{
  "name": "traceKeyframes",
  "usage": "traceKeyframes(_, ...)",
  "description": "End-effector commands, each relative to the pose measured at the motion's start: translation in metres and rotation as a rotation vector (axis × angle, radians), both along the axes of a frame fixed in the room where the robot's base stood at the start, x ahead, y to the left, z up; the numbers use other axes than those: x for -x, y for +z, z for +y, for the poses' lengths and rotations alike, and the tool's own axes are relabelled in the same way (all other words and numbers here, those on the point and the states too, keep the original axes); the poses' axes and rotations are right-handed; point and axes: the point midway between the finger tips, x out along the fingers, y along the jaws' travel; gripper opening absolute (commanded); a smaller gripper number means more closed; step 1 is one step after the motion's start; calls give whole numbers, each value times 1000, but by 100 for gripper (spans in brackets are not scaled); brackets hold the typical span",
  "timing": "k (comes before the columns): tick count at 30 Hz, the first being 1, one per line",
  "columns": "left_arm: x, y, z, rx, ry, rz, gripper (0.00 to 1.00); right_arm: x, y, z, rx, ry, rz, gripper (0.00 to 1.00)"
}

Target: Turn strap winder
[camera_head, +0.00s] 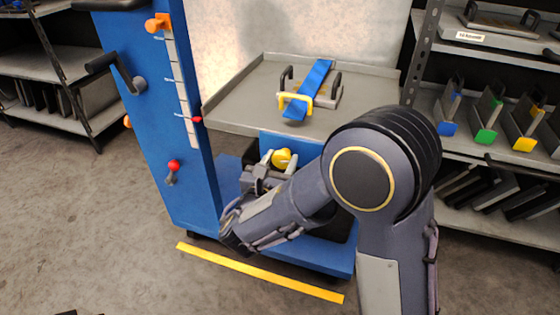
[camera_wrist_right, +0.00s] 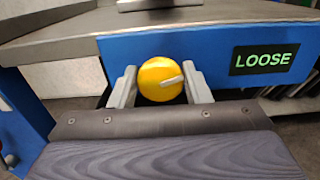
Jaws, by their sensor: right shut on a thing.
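The strap winder is a round yellow knob (camera_wrist_right: 157,82) with a pale pointer on its face, on the blue front panel below the table. In the head view the knob (camera_head: 281,158) shows just beyond my right gripper (camera_head: 270,170). In the right wrist view my right gripper (camera_wrist_right: 160,88) has one finger on each side of the knob and is shut on it. A dark display (camera_wrist_right: 263,60) right of the knob reads LOOSE in green. A blue strap (camera_head: 312,85) lies over a die with black handles and a yellow end (camera_head: 295,103) on the grey tabletop. My left gripper is not in view.
A blue column (camera_head: 160,130) with a black crank handle, a scale and a red-knobbed lever stands left of the table (camera_head: 240,95). Shelves with coloured dies (camera_head: 490,115) stand at right, another shelf (camera_head: 50,62) at left. A yellow line (camera_head: 260,273) marks the floor.

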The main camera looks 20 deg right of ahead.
Motion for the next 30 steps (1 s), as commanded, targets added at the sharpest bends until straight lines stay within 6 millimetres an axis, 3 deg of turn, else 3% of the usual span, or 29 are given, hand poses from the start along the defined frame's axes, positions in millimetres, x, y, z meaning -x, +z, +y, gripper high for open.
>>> traceKeyframes(11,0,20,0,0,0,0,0,0,4,1,72,1,50,21)
traceKeyframes(30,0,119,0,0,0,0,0,-1,6,3,539,3,365,21)
